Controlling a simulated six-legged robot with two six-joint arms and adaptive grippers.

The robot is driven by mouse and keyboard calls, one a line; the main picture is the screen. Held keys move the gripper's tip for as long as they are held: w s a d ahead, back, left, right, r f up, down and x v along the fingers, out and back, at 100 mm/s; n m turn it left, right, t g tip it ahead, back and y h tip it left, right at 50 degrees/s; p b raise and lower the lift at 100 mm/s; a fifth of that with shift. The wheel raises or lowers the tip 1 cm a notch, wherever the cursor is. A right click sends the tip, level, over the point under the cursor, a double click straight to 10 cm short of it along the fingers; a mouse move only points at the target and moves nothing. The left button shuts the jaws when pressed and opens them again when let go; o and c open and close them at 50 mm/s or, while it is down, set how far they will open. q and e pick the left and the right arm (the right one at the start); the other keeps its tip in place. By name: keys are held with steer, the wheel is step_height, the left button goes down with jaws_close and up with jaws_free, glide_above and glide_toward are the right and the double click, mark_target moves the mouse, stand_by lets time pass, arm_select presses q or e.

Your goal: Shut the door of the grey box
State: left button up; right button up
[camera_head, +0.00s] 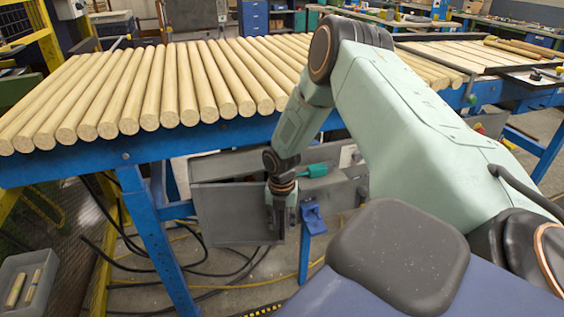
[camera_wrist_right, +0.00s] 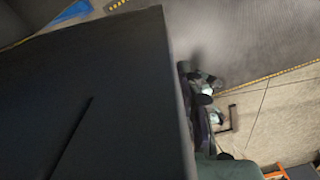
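The grey box (camera_head: 343,192) stands under the blue roller table. A flat grey panel (camera_head: 232,218), apparently its door, stands out to the left. My right gripper (camera_head: 279,213) points down at the panel's right part, and the arm hides some of the box. In the right wrist view a dark flat panel (camera_wrist_right: 90,100) fills the left half very close up. The gripper's fingers (camera_wrist_right: 206,95) show beside the panel's right edge. Their opening and any contact with the panel are unclear. My left gripper is out of view.
Wooden rods (camera_head: 150,90) lie side by side on the blue-framed table (camera_head: 150,148) above the box. Its blue leg (camera_head: 152,240) stands left of the panel. Black cables (camera_head: 205,270) lie on the floor. A grey bin (camera_head: 28,268) is at lower left. A teal object (camera_head: 314,171) is by the box.

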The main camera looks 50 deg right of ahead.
steer(key=shift+r, duration=0.15)
step_height(320, 180, up, 12)
steer(key=shift+f, duration=0.1)
stand_by(0.4)
